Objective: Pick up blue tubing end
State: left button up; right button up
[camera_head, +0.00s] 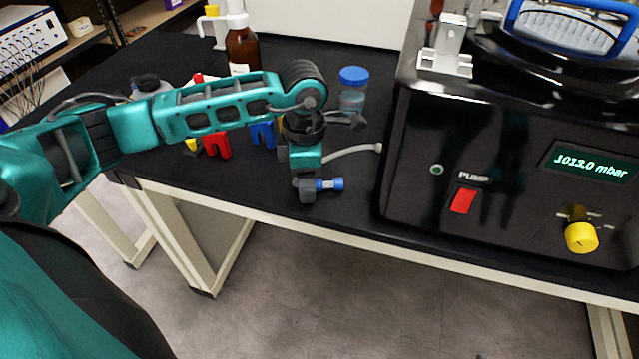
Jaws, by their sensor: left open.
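My left arm reaches in from the left over the black bench, and its gripper (307,188) points down near the bench's front edge. The gripper is open. A small blue cylindrical piece (331,184), which looks like the blue tubing end, shows just right of the fingers. I cannot tell whether it lies between the fingers or touches them. A pale grey tube (352,151) comes out from behind the gripper and curves right, ending near the freeze dryer; its other part is hidden by the gripper. My right gripper is out of view.
The black freeze dryer (500,150) stands close on the right, with a red pump switch (463,200) and a yellow knob (581,237). A blue-capped jar (353,90), a brown bottle (242,50) and red (216,144) and blue (263,134) pieces stand behind my arm.

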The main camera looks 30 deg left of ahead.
pick_arm(q)
jog(key=shift+c, duration=0.5)
grip_shut()
jog(key=shift+r, duration=0.1)
